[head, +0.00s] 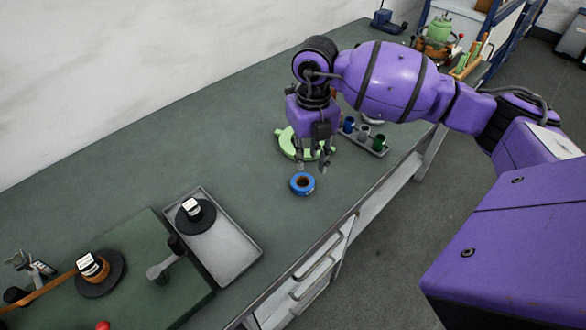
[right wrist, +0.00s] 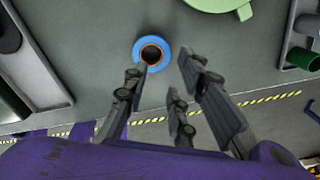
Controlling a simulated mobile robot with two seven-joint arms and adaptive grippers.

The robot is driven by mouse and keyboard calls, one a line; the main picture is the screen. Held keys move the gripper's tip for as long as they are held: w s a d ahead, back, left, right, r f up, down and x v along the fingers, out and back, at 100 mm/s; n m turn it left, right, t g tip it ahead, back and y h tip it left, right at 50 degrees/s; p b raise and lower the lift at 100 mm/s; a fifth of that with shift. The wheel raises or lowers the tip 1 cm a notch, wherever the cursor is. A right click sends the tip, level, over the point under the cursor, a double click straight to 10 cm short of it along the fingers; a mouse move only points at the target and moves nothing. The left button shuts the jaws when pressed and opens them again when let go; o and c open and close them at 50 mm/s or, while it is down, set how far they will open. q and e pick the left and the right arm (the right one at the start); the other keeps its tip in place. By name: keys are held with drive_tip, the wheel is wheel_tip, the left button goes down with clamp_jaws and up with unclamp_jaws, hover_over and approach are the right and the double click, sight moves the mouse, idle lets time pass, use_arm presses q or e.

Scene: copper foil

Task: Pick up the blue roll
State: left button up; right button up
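The blue roll (head: 302,184) lies flat on the grey-green bench top. It is a blue ring with a brown core and a dark hole. My right gripper (head: 313,168) is above the bench, just behind the roll in the head view, with its fingers pointing down. In the right wrist view the roll (right wrist: 152,54) lies beyond the fingertips (right wrist: 165,70), nearer the left finger. The fingers are spread apart with nothing between them, and the roll looks free of them. My left gripper is in neither view.
A light green round object (head: 291,144) sits behind my gripper, beside a tray of small coloured cups (head: 376,149). A grey tray (head: 240,256) with a black spool (head: 195,215) lies to the left, next to a dark green mat (head: 140,295). Bench front edge is close to the roll.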

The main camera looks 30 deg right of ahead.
sight(309, 180)
drive_tip(key=shift+s+f, duration=0.25)
drive_tip(key=shift+f, duration=0.95)
drive_tip(key=shift+s+d+f, duration=0.1)
drive_tip(key=shift+f, duration=0.15)
drive_tip(key=f, duration=0.4)
drive_tip(key=shift+w+d+f+p, duration=0.1)
drive_tip(key=shift+w+f+p, duration=0.15)
drive_tip(key=shift+f+p, duration=0.1)
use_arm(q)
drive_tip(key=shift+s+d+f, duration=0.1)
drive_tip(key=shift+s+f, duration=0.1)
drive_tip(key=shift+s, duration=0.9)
use_arm(e)
clamp_jaws()
